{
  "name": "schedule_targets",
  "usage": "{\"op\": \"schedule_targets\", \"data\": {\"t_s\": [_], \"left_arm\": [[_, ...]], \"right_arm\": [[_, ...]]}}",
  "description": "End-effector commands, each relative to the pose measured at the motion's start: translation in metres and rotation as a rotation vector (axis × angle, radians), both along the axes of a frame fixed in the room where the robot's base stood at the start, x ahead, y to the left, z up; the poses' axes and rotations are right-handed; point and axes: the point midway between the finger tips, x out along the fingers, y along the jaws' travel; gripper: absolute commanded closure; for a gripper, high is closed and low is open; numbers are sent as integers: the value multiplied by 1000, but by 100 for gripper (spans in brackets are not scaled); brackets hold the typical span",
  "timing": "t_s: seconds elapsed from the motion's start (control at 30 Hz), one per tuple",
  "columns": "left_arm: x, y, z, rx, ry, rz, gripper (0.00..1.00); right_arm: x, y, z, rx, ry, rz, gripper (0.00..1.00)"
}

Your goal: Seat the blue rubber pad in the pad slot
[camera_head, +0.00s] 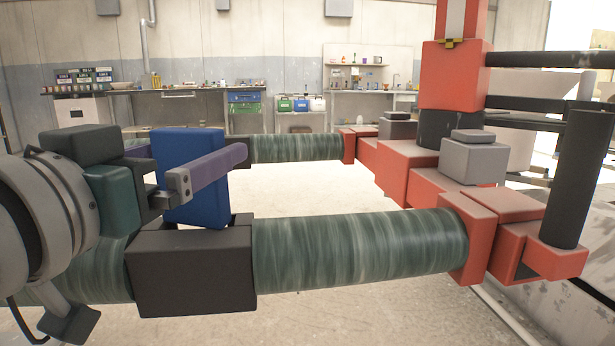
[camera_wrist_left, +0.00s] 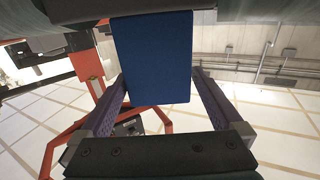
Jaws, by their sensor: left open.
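The blue rubber pad (camera_head: 187,172) stands nearly upright above a black block on the front green roller; this block (camera_head: 190,272) looks like the pad slot holder. The pad's lower end goes behind the block's raised rim, so its depth cannot be seen. My left gripper (camera_head: 215,152) is open, with one purple finger on the near side of the pad and the other mostly hidden behind it. In the left wrist view the pad (camera_wrist_left: 153,58) lies between the fingers with gaps at both sides, its far end against a dark part. My right gripper is not in view.
The front green streaked roller (camera_head: 350,250) and a rear one (camera_head: 295,148) run to an orange frame (camera_head: 465,240) at the right. Grey blocks (camera_head: 473,160) sit on the frame. Workbenches (camera_head: 205,92) stand far back. Open floor shows between the rollers.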

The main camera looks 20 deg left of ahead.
Motion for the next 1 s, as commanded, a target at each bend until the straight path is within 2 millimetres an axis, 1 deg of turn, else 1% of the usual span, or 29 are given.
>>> {"op": "schedule_targets", "data": {"t_s": [0.03, 0.1, 0.23, 0.33, 0.53, 0.57, 1.0], "left_arm": [[8, 0, 2, 1, -7, -2, 0], [17, 1, 3, 1, -5, -1, 0], [31, 3, 2, 0, -3, -1, 0], [35, 4, 2, 0, -1, 0, 0], [35, 4, 3, -1, 0, 0, 0], [35, 4, 3, -1, 0, 0, 2], [35, 4, 2, -1, 0, 0, 52]], "right_arm": [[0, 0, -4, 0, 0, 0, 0], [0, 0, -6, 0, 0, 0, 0], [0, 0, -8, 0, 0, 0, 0], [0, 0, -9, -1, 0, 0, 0], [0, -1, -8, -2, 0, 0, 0], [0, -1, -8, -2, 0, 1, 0], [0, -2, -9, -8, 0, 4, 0]]}}
